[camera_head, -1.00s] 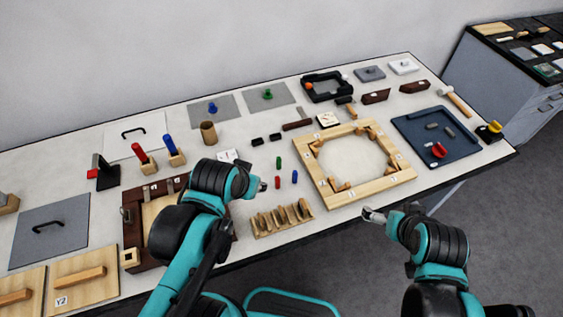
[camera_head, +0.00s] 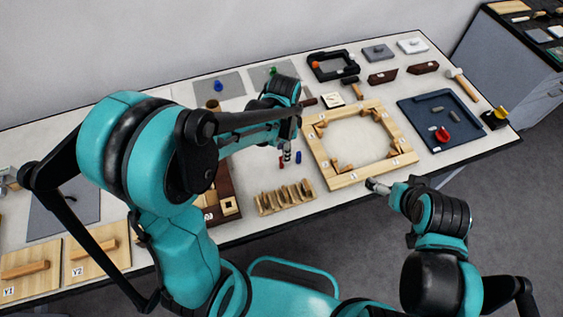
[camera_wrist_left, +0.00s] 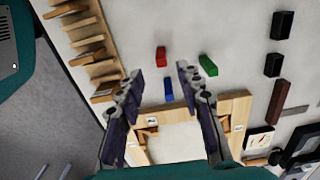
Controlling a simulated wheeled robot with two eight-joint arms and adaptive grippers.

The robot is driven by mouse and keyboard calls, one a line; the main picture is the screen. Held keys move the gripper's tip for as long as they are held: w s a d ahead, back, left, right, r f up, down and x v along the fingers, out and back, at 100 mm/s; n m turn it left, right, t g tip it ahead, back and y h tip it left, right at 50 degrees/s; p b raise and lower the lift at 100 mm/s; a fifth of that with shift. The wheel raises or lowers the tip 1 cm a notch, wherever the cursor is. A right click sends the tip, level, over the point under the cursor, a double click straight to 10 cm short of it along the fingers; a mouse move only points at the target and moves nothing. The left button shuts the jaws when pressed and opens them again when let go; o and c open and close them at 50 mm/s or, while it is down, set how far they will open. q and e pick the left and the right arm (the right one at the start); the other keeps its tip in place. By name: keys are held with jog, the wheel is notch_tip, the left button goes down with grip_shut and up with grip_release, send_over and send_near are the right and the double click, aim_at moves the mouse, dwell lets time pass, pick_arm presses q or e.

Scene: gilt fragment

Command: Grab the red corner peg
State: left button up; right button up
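The small red corner peg (camera_wrist_left: 161,57) lies on the table in the left wrist view, just beyond and between my left fingertips. In the head view it shows as a small red spot (camera_head: 281,162) beside my left gripper (camera_head: 287,153). My left gripper (camera_wrist_left: 158,76) is open and empty, its two fingers wide apart. A blue peg (camera_wrist_left: 168,90) lies between the fingers in that view, and a green peg (camera_wrist_left: 208,66) lies right of the right fingertip. My right gripper (camera_head: 377,187) hangs by the table's front edge; its opening is too small to judge.
A light wooden frame (camera_head: 326,172) lies right of the pegs. A wooden rack (camera_head: 287,208) with several slots stands in front of them. Dark blocks (camera_wrist_left: 281,24) lie to the right in the wrist view. My left arm hides much of the table's left half.

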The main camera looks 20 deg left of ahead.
aim_at(281, 162)
pick_arm(q)
notch_tip(281, 162, down, 5)
jog(key=shift+w+a+f+b, duration=0.1)
jog(key=shift+b, duration=0.8)
grip_shut()
